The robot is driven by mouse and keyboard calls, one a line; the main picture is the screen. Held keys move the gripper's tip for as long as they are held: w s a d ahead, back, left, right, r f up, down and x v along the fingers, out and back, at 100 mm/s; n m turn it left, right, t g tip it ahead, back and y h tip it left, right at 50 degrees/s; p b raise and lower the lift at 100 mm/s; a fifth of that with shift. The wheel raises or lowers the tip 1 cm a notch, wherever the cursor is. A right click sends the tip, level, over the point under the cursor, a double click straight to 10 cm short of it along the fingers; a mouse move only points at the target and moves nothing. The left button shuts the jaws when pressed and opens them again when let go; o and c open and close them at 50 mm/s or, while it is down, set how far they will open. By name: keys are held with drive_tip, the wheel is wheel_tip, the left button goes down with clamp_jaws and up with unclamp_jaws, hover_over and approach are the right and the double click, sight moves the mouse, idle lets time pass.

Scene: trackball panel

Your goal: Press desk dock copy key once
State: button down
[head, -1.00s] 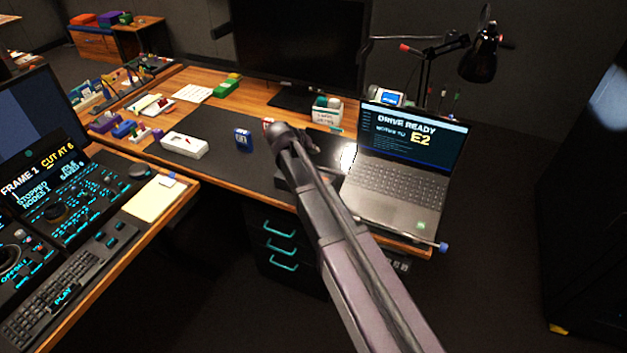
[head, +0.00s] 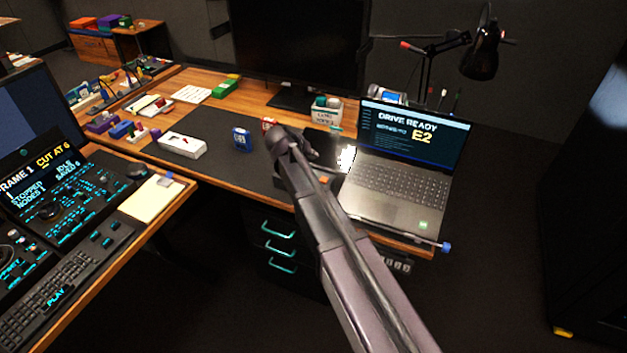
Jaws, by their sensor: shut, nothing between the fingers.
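My arm reaches from the lower right to the desk in the head view. My gripper (head: 311,157) is shut and empty, mostly hidden behind my wrist, over the right part of the black desk mat (head: 225,140). A dark low device (head: 282,186), perhaps the desk dock, shows at the mat's front edge beside and under my arm. My arm covers most of it. I cannot make out its copy key or whether my gripper touches it. An open laptop (head: 395,190) stands just right of it, its screen reading "DRIVE READY" and "E2".
A blue box (head: 242,139) and a white tray (head: 181,145) lie left of my gripper. A monitor (head: 298,45) and a labelled container (head: 327,112) stand behind. A lamp (head: 484,50) overhangs the back right. A control console (head: 60,225) is at the left.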

drive_tip(key=shift+f+b, duration=2.7)
drive_tip(key=shift+f, duration=0.35)
drive_tip(key=shift+f, duration=0.1)
drive_tip(key=shift+f+b, duration=0.3)
drive_tip(key=shift+b, duration=0.1)
drive_tip(key=shift+f+b, duration=0.4)
drive_tip(key=shift+b, duration=0.05)
drive_tip(key=shift+r, duration=0.1)
idle(0.4)
drive_tip(key=shift+r+p, duration=0.75)
drive_tip(key=shift+p, duration=0.15)
drive_tip(key=shift+r, duration=0.1)
drive_tip(key=shift+r+p, duration=2.4)
drive_tip(key=shift+p, duration=0.1)
